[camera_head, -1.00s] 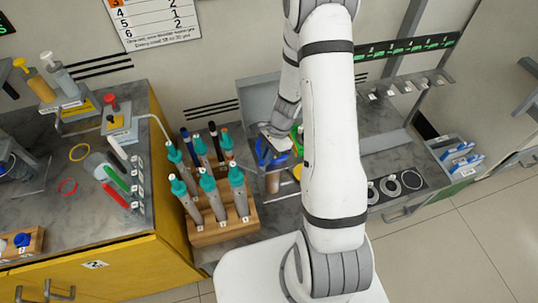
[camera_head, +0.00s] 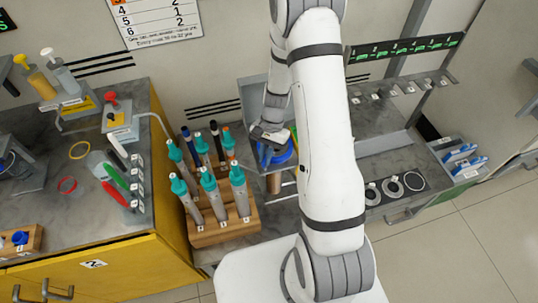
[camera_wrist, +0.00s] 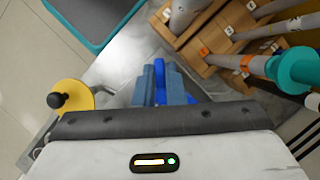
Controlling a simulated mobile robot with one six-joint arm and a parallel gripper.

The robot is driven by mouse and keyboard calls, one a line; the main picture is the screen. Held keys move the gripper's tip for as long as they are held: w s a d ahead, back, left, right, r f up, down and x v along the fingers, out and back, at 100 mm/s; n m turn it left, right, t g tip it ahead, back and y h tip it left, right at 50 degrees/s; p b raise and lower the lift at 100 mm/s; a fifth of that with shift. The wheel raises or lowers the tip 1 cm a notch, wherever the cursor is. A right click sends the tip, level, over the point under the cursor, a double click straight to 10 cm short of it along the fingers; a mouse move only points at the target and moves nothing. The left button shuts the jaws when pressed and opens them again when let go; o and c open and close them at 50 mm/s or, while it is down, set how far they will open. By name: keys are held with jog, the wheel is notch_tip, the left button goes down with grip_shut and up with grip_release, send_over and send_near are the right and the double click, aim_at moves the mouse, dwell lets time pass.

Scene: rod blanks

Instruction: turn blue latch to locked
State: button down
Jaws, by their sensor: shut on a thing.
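The blue latch (camera_head: 280,154) shows in the head view beneath my gripper (camera_head: 267,141), on the grey unit behind my arm. In the wrist view my gripper (camera_wrist: 163,85) has its two grey-blue fingers close together. A brighter blue piece, the latch (camera_wrist: 174,75), shows between and beside them. The fingers are shut on it. My gripper and arm hide much of the latch, and I cannot read its angle or any locked mark.
A wooden rack (camera_head: 226,233) of teal-capped tools stands just left of the latch. A yellow disc with a black knob (camera_wrist: 73,97) shows in the wrist view. A grey counter with round holders (camera_head: 392,188) lies to the right of my arm.

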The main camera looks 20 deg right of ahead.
jog(key=shift+s+a, duration=0.1)
jog(key=shift+s, duration=0.05)
dwell(0.3)
jog(key=c, duration=1.5)
grip_release()
jog(key=v, duration=0.8)
jog(key=shift+f, duration=0.1)
